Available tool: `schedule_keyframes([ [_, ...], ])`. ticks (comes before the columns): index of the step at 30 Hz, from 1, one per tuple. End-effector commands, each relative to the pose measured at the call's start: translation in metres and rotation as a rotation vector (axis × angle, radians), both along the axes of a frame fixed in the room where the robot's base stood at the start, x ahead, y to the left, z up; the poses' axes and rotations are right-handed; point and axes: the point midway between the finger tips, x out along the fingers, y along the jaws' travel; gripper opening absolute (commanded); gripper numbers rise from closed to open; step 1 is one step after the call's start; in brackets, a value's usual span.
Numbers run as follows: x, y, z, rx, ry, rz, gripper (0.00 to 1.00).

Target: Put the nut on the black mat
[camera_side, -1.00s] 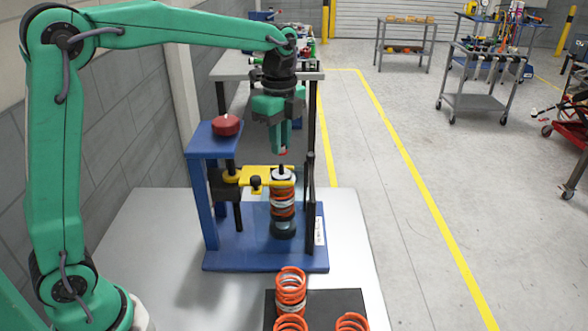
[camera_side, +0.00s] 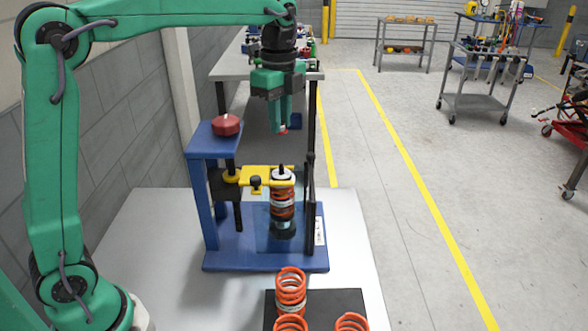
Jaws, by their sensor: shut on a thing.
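My gripper (camera_side: 283,129) is shut, fingers pointing down, in the air above the blue spring-compressor fixture. A small reddish and pale bit shows at its fingertips; I take it to be the nut (camera_side: 284,130), mostly hidden by the fingers. Below and apart from it, a strut with an orange spring (camera_side: 283,205) stands upright in the fixture, its thin dark rod end pointing up. The black mat (camera_side: 330,301) lies on the white table at the bottom of the picture. Several orange springs stand on it.
The blue fixture (camera_side: 220,259) has a yellow clamp (camera_side: 258,177) around the strut top, a red knob (camera_side: 227,125) on its left post and a dark upright post (camera_side: 311,185) at right. The white table (camera_side: 160,235) is bare left of the fixture.

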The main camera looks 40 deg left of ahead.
Motion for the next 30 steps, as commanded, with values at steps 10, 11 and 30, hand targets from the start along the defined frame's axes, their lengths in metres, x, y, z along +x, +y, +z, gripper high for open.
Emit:
schedule_keyframes([
  [10,-0.005,-0.062,0.006,0.0,0.0,-0.148,0.0],
  [11,-0.006,-0.07,0.006,0.0,0.0,-0.167,0.0],
  [30,-0.06,-0.223,0.006,0.0,0.0,-0.553,0.0],
])
